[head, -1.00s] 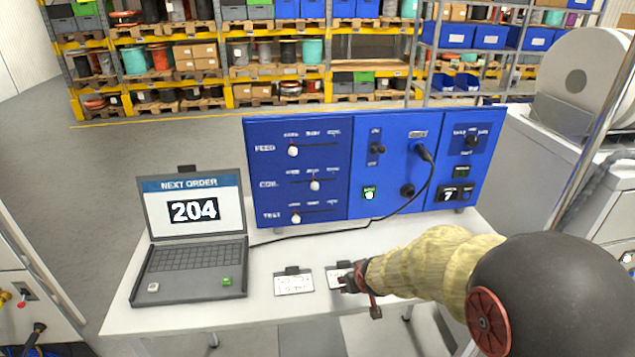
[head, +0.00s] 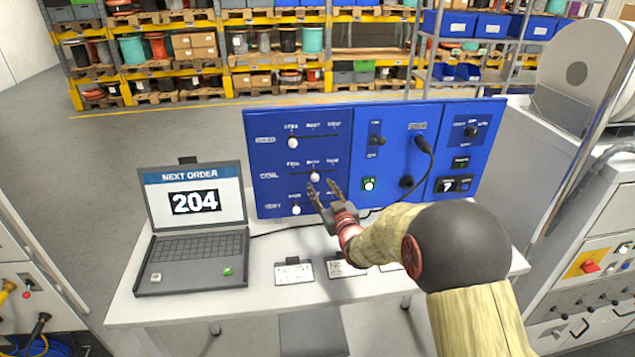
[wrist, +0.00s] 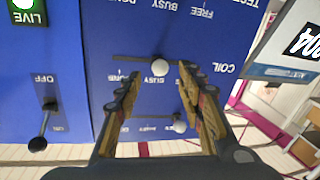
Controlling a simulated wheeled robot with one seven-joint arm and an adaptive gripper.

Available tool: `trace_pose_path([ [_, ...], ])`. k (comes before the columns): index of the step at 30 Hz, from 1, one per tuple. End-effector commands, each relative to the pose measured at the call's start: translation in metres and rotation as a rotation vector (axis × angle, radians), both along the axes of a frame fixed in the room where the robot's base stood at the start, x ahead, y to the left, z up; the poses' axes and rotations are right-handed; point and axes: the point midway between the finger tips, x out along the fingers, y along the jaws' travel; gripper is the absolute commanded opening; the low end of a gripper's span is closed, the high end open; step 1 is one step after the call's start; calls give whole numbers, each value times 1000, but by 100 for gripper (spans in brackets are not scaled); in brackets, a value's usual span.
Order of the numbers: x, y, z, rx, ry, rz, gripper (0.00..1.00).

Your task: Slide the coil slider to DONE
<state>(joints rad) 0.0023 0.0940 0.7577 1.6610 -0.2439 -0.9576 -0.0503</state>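The blue panel (head: 365,130) carries three slider rows. The coil slider's white knob (head: 315,177) sits near the middle of its slot, at BUSY; it also shows in the wrist view (wrist: 160,67). The DONE end is to the right in the head view and to the left in the upside-down wrist view. My gripper (head: 323,186) is open and empty in front of the panel, just below the coil knob. In the wrist view its fingertips (wrist: 162,80) frame the knob's sides, apart from it. I cannot tell the remaining depth.
The other slider knobs, upper (head: 292,143) and lower (head: 296,210), are at the left. A switch (head: 377,141) and a plugged cable (head: 424,147) are right of the sliders. A laptop (head: 195,262) showing 204 and several cards (head: 294,272) lie on the white table.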

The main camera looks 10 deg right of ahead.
Motion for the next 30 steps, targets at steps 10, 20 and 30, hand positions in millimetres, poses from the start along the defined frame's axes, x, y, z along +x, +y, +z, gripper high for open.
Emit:
trace_pose_path([
  [10, 38, 8, 0, 0, 1, 1, 39],
  [20, 41, 9, -1, 0, 1, 0, 39],
  [30, 41, 8, -1, 0, 1, 0, 20],
])
